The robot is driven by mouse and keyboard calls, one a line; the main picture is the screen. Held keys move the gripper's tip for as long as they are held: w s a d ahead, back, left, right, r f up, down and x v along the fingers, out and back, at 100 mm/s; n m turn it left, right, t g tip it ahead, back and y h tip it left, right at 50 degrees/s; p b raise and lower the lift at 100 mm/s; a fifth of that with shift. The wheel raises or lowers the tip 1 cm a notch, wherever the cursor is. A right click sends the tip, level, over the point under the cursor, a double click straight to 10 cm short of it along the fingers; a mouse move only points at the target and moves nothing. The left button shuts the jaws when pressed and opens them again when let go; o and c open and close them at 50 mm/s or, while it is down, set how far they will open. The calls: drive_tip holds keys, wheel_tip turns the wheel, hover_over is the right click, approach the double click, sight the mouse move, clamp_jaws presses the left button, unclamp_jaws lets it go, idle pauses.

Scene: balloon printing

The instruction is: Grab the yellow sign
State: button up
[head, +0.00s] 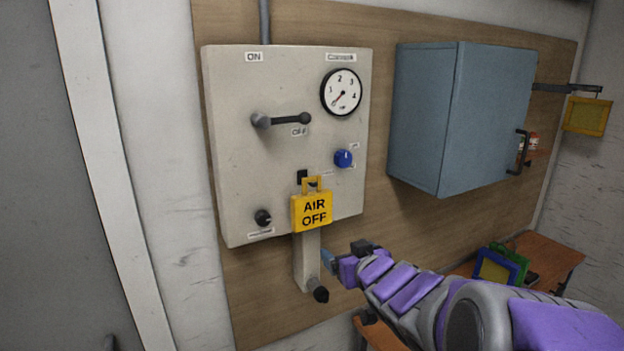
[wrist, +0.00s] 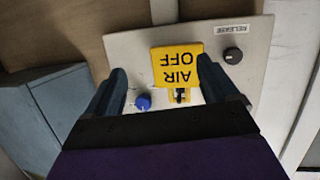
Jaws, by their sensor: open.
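The yellow sign (head: 312,212), reading "AIR OFF", hangs by its top loop on the lower front of the pale control panel (head: 235,150). In the wrist view the sign (wrist: 177,62) appears upside down, between the two dark fingers and beyond their tips. My gripper (head: 341,256) is below and to the right of the sign in the head view, apart from it. In the wrist view my gripper (wrist: 162,68) is open, with nothing held. In the head view the fingers are small and partly hidden by my purple wrist.
The panel carries a lever (head: 282,120), a gauge (head: 341,92), a blue knob (head: 343,158) and a black knob (head: 263,217). A blue cabinet (head: 455,115) juts out at right. A wooden table (head: 550,255) stands below it with coloured frames (head: 500,264).

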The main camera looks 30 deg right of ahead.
wheel_tip(320, 180, up, 10)
drive_tip(key=n+t+y+p, duration=0.1)
drive_tip(key=t+y+p, duration=0.2)
drive_tip(key=p, duration=0.2)
approach(309, 181)
drive_tip(key=w, duration=0.7)
drive_tip(key=shift+w+d+f, duration=0.25)
drive_tip(key=shift+f, duration=0.15)
drive_tip(key=w, duration=0.2)
drive_tip(key=w+p, duration=0.1)
drive_tip(key=w, duration=0.2)
drive_tip(key=shift+d+f, duration=0.1)
drive_tip(key=shift+f, duration=0.1)
drive_tip(key=shift+s, duration=0.1)
drive_tip(key=c, duration=1.4)
